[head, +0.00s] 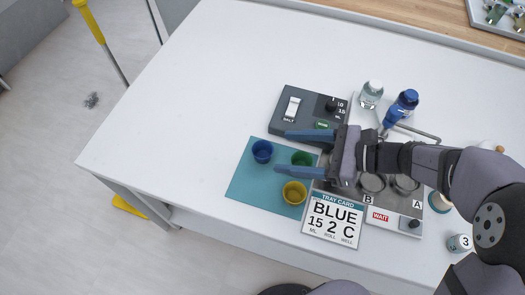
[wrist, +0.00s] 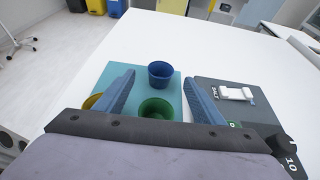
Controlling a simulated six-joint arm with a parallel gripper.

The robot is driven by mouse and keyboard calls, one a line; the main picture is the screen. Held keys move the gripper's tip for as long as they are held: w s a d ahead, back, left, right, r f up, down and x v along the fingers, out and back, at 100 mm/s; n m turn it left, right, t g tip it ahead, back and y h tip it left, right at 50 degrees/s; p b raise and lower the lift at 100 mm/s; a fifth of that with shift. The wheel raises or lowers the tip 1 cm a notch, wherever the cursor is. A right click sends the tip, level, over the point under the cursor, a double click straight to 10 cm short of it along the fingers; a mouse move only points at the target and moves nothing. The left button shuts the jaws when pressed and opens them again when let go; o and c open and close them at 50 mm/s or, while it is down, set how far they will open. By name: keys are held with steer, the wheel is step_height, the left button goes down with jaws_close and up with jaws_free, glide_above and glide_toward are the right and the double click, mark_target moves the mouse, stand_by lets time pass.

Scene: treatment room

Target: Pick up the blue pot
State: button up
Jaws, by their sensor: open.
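The blue pot (head: 262,151) is a small open cup on the teal mat (head: 240,190), near its upper edge in the head view. It also shows in the wrist view (wrist: 160,75), upright, beyond my fingers and roughly centred between them. My gripper (head: 280,152) is open and empty, its blue fingers pointing toward the blue pot. A green pot (head: 302,159) stands between the fingers in the head view, partly hidden by them; it shows nearer in the wrist view (wrist: 156,108). A yellow pot (head: 294,192) stands by the lower finger, mostly hidden by the left finger in the wrist view.
A grey device (head: 285,121) with a white switch lies beside the mat. A tray card (head: 333,218) reads BLUE 15 2 C. A metal tray (head: 385,210) with wells lies under my arm. Bottles (head: 371,93) stand behind it. The table's left side is clear.

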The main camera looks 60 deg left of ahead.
mark_target(254, 149)
steer(key=shift+p+x, duration=0.5)
steer(key=shift+x, duration=2.05)
steer(key=shift+r, duration=0.1)
steer(key=c, duration=1.1)
steer(key=shift+c, duration=0.2)
